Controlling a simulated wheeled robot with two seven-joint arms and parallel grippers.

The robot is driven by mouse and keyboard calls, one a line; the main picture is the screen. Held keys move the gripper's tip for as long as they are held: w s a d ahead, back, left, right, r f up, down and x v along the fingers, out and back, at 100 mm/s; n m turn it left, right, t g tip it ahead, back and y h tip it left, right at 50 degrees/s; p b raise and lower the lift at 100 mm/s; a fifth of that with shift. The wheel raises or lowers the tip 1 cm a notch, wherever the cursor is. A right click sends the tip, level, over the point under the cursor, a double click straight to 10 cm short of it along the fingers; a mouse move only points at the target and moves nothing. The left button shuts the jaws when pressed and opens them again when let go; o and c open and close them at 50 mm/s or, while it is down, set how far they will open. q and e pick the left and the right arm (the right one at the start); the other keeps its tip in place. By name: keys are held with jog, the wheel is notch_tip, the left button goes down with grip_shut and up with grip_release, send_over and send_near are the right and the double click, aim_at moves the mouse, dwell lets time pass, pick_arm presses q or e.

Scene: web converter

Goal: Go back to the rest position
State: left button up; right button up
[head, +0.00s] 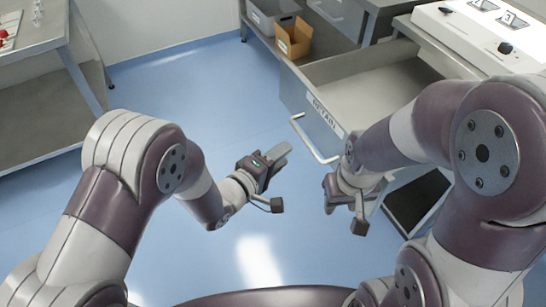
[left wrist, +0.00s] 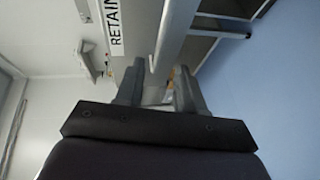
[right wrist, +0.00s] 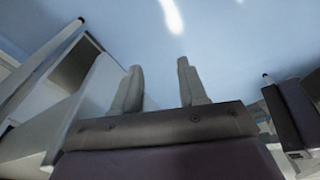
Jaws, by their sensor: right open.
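My left gripper (head: 281,155) hangs over the blue floor, left of the open drawer's handle. In the left wrist view its two fingers (left wrist: 160,72) stand apart with nothing between them. My right gripper (head: 335,190) is just below the drawer's front, pointing down, its fingertips hard to make out in the head view. In the right wrist view its fingers (right wrist: 159,68) are spread and empty above the floor. Both arms are bent in front of my body, and neither gripper visibly touches anything.
A drawer labelled RETAIN (head: 350,88) is pulled out at the right, its visible interior empty, its bar handle (head: 312,142) jutting toward the grippers. A cardboard box (head: 294,38) and grey bin (head: 270,14) sit behind it. A metal table (head: 40,95) stands left. The floor (head: 200,90) between is clear.

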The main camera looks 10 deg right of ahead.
pick_arm(q)
jog(key=v, duration=0.3)
dwell(0.5)
